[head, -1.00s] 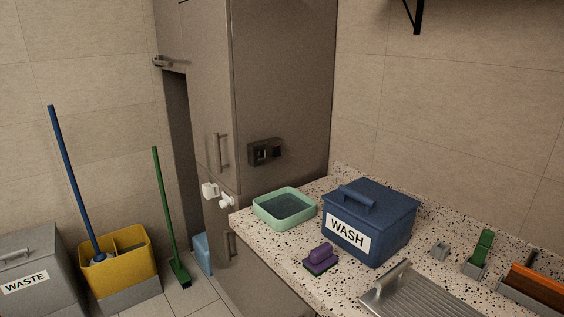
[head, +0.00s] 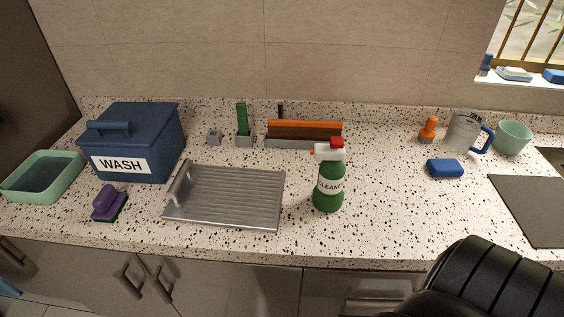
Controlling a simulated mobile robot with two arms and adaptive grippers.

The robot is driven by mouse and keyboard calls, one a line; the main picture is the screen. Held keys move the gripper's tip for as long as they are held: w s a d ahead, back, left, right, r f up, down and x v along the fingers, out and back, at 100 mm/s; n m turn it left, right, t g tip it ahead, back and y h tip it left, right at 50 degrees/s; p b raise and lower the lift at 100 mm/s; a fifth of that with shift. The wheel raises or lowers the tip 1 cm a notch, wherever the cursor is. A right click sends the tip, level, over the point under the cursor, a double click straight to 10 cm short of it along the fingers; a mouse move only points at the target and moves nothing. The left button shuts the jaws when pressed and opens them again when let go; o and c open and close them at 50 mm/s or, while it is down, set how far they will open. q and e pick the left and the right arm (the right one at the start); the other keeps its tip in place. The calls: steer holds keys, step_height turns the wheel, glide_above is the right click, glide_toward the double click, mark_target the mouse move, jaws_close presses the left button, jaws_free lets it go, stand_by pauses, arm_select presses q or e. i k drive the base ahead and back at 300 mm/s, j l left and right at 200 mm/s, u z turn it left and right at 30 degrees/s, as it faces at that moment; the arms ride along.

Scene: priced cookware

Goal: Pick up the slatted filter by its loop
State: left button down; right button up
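The slatted filter (head: 235,196) is a grey metal panel with ridges. It lies flat on the speckled counter (head: 380,225), left of the middle of the head view. Its loop (head: 181,183) is a raised metal handle along the left edge. Neither of my grippers is in view. A black, ribbed arm part of mine fills the lower right corner.
A blue WASH bin (head: 133,143), a green tub (head: 42,177) and a purple-handled scrubber (head: 109,204) stand left of the filter. A green cleaner bottle (head: 328,185) stands to its right. Brushes in holders (head: 303,133) are behind. Counter in front is clear.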

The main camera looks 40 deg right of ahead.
mark_target(237, 199)
steer(key=z, duration=0.7)
steer(key=i+j+z, duration=0.35)
steer(key=j, duration=0.2)
